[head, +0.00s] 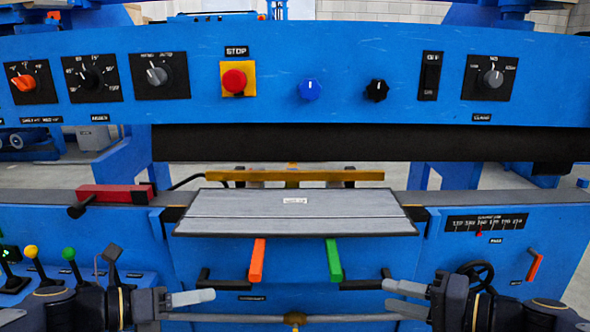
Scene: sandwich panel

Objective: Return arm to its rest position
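My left gripper (198,297) is low at the left in the head view, its grey fingers pointing right in front of the blue panel. My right gripper (398,297) is low at the right, its grey fingers pointing left. A wide gap separates the two grippers. I see nothing held in either one. The fingers are seen from above and partly overlap, so their opening cannot be judged. The fingertips appear clear of the orange handle (257,261) and the green handle (334,260).
A grey plate (300,224) juts out at the middle. A red stop button (234,80) and several knobs line the upper panel (350,50). Small levers (69,255) stand beside my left arm. A black handwheel (478,272) is close to my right arm.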

